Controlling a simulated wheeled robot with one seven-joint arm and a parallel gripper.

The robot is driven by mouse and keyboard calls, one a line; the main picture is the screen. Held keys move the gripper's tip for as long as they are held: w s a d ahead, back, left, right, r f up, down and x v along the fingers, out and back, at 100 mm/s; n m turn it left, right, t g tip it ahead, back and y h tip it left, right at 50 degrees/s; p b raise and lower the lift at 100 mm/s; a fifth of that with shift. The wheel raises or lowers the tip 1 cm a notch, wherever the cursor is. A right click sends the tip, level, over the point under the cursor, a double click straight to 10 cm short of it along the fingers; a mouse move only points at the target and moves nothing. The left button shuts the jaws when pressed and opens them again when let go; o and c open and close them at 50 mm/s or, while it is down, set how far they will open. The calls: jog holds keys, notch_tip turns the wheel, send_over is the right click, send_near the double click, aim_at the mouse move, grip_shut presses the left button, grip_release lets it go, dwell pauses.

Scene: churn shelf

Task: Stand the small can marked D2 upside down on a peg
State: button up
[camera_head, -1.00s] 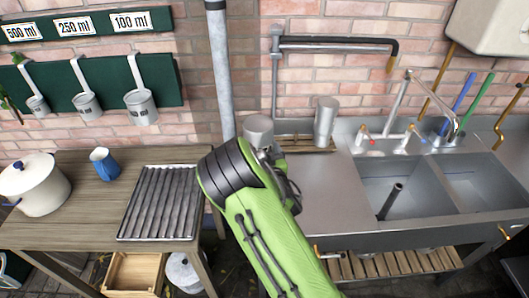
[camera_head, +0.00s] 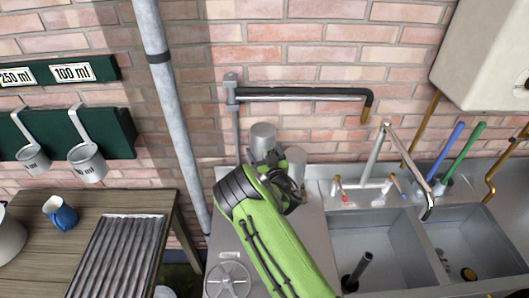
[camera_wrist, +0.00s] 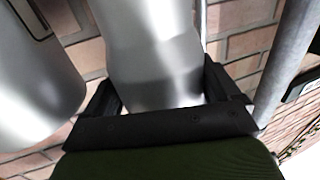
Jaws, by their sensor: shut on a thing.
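A small metal can (camera_head: 263,134) shows above my gripper in the head view, base up and near the brick wall. In the wrist view my gripper (camera_wrist: 160,105) is shut on this can (camera_wrist: 152,45), with a dark finger on each side of it. My gripper (camera_head: 272,160) is mostly hidden behind my green arm in the head view. A second metal can (camera_head: 296,165) stands just to the right, partly hidden by my arm; it also fills the left of the wrist view (camera_wrist: 35,75). I cannot read a D2 mark on either can. The pegs are hidden.
A steel sink (camera_head: 375,250) with taps and brushes lies to the right. A black-ended wall pipe (camera_head: 305,93) runs above the cans. A grey vertical pipe (camera_head: 165,100) stands to the left, beyond it a wooden table (camera_head: 110,205) with a ribbed tray (camera_head: 120,255).

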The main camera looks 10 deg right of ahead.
jog(key=shift+s+a+f+b, duration=0.1)
jog(key=shift+a+f+b, duration=0.05)
jog(key=shift+f+b, duration=0.25)
notch_tip(320, 180, down, 9)
jog(key=b, duration=0.8)
jog(key=shift+f, duration=0.2)
jog(key=shift+f+b, duration=0.25)
jog(key=shift+b, duration=0.15)
jog(key=o, duration=0.9)
jog(key=s+d+b, duration=0.2)
jog(key=s+b, duration=0.1)
jog(key=s, duration=1.2)
jog(key=s+d+r+m+g+h, duration=0.2)
jog(key=r+g, duration=0.1)
jog(key=r, duration=0.2)
jog(key=s+d+r+m+g+h, duration=0.2)
jog(key=r+m+g, duration=0.1)
jog(key=r, duration=0.2)
jog(key=s+a+r+n+g, duration=0.1)
jog(key=s+a+r+g, duration=0.1)
jog(key=s, duration=0.6)
jog(key=s+a+r+n+g+y, duration=0.1)
jog(key=s+a+r+g, duration=0.1)
jog(key=s, duration=0.6)
jog(key=s+a+r+n+g+y, duration=0.1)
jog(key=s+a+g, duration=0.1)
jog(key=s, duration=0.6)
jog(key=shift+s+r+n, duration=0.4)
